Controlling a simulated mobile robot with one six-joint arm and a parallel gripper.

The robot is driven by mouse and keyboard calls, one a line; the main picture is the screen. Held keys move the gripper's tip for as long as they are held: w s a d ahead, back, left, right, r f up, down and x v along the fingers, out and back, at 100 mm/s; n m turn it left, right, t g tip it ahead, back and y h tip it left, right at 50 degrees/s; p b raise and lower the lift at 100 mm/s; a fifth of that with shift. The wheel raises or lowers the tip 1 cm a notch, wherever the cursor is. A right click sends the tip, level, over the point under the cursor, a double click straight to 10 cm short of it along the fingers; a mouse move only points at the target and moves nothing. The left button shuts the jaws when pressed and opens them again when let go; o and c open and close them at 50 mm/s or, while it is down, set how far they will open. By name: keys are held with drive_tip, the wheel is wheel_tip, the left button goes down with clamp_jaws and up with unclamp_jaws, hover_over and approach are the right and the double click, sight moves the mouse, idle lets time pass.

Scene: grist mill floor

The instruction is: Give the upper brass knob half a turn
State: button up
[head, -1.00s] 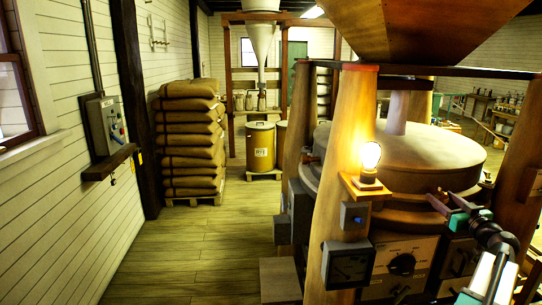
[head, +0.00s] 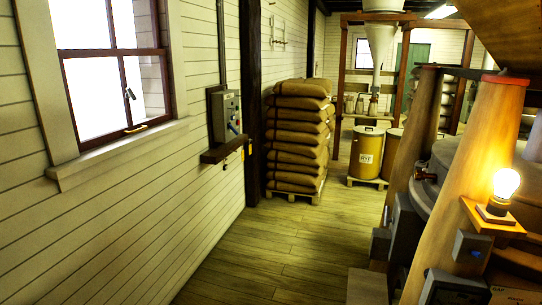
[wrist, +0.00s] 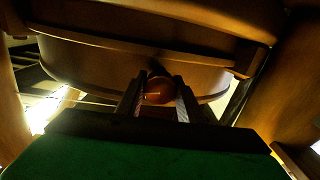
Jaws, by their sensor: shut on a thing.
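In the wrist view my gripper (wrist: 159,98) has its two dark fingers on either side of a round, shiny reddish-brown knob (wrist: 159,88) and is shut on it. The knob sits in front of a broad curved wooden body, below its rim (wrist: 150,45). The light there is dim, and I cannot tell from this view whether it is the upper brass knob. My gripper and this knob are outside the head view.
In the head view a lit bulb (head: 506,185) stands on a bracket on a wooden post (head: 448,190) at right. Stacked sacks (head: 297,135) and a yellow drum (head: 367,153) stand farther back. The plank floor (head: 270,255) between wall and mill is clear.

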drive_tip(key=shift+m, duration=1.5)
drive_tip(key=shift+m+p, duration=0.3)
drive_tip(key=shift+m, duration=0.7)
drive_tip(key=shift+m+p, duration=0.35)
drive_tip(key=shift+m, duration=0.85)
drive_tip(key=shift+m+p, duration=0.45)
drive_tip(key=shift+m, duration=0.85)
